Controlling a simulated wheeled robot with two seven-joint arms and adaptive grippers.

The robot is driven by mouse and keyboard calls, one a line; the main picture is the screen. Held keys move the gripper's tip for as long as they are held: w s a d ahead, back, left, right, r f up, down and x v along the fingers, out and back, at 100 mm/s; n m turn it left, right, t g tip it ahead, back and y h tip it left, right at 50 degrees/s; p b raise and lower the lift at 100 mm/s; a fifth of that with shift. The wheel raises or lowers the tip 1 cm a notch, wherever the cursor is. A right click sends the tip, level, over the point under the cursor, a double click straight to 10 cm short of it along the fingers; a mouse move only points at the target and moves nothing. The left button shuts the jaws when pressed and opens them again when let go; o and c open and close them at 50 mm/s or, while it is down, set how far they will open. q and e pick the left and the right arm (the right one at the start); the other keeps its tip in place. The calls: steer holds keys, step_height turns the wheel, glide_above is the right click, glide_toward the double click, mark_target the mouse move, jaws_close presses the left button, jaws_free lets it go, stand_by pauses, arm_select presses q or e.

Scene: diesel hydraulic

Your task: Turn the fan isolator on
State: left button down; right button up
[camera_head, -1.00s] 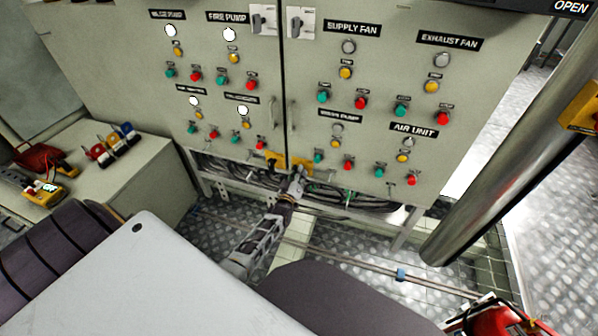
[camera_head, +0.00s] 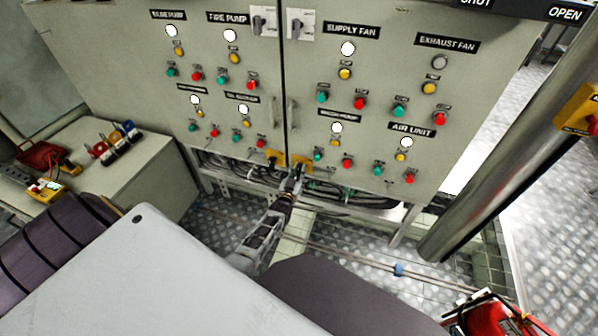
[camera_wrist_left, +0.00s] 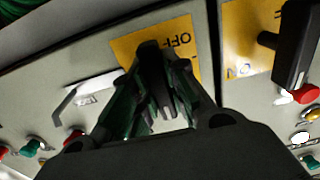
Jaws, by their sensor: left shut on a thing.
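The fan isolator appears to be the yellow plate (camera_head: 303,161) with a dark handle at the bottom of the right cabinet door. My left gripper (camera_head: 297,177) reaches up to it from below. In the left wrist view its fingers (camera_wrist_left: 160,95) are shut on the dark handle, in front of the yellow plate (camera_wrist_left: 125,47) marked OFF. The fingers hide much of the handle and plate. A second isolator (camera_head: 273,158) sits on the left door; in the wrist view its black handle (camera_wrist_left: 292,48) and ON mark show at the right. My right gripper is not in view.
The cabinet (camera_head: 330,100) carries lamps and buttons. The supply fan lamp (camera_head: 348,49) is lit white; the exhaust fan lamp (camera_head: 440,62) is grey. Cables (camera_head: 350,197) run under the doors. A metal post (camera_head: 480,170) stands right; a side bench (camera_head: 140,165) stands left.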

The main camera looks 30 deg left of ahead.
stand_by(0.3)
arm_select(q)
steer(key=c, duration=1.4)
jaws_free()
steer(key=shift+s, duration=0.2)
steer(key=shift+v, duration=5.8)
steer(key=shift+f, duration=0.1)
steer(key=shift+s, duration=0.2)
steer(key=shift+p+v, duration=1.85)
steer(key=shift+v, duration=2)
